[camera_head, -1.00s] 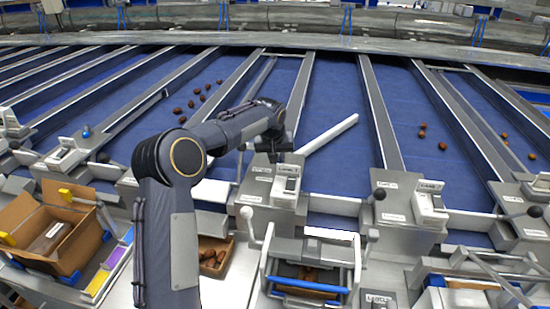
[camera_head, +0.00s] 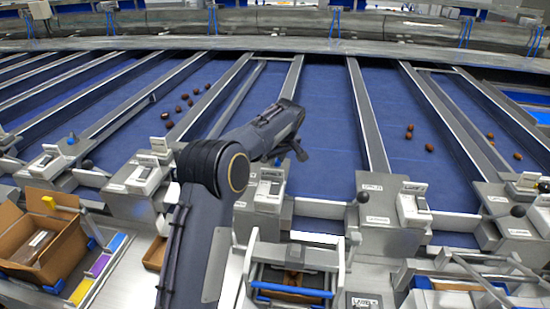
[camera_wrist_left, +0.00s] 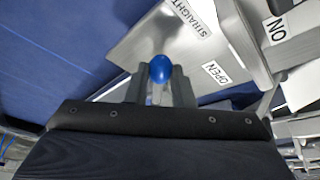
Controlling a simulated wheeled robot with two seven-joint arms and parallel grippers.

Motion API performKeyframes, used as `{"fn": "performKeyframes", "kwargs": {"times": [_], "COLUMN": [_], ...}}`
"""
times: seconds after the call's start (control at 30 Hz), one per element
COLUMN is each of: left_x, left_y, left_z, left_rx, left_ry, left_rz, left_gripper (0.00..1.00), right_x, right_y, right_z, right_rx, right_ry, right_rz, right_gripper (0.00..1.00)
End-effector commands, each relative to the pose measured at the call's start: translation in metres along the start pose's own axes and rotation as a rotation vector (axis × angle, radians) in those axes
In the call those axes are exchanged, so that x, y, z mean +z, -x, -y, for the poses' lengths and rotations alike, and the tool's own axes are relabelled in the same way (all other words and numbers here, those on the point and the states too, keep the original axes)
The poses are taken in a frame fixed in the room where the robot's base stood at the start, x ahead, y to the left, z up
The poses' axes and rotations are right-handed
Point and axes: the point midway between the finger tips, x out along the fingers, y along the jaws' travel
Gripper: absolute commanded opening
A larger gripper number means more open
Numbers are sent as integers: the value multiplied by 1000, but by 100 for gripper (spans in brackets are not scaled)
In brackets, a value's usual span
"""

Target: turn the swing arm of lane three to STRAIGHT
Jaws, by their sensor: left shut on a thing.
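My left gripper (camera_head: 298,150) reaches over the control box (camera_head: 268,193) at the near end of a wide blue lane (camera_head: 325,130). In the left wrist view its fingers (camera_wrist_left: 160,88) are shut on the shaft of a lever with a blue ball knob (camera_wrist_left: 160,68). The knob lies near the OPEN label, with STRAIGHT farther off. In the head view my arm hides the knob, and the pale swing arm is not visible. My right gripper is out of view.
Neighbouring control boxes with black knobs (camera_head: 363,197) stand to the right. Brown dates (camera_head: 410,131) lie on nearby lanes. A cardboard box (camera_head: 40,245) and a blue-handled frame (camera_head: 290,292) stand in front.

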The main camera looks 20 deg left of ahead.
Motion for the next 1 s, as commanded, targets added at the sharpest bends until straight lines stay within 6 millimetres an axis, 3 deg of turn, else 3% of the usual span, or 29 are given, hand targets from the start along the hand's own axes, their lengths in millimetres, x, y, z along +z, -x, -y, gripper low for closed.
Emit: {"fn": "performKeyframes", "kwargs": {"times": [0.4,0.43,0.6,0.87,1.0], "left_x": [-1,-1,-1,0,-1], "left_y": [1,1,1,1,12], "left_z": [-2,-2,-2,-1,-2], "left_rx": [2,2,1,-1,2], "left_ry": [16,16,14,12,13], "left_rz": [-4,-4,-3,-2,-4], "left_gripper": [0,22,43,43,43], "right_x": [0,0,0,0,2], "right_y": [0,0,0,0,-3], "right_z": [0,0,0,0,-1], "right_rx": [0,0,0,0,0], "right_ry": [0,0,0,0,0], "right_rz": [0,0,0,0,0], "right_gripper": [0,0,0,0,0]}}
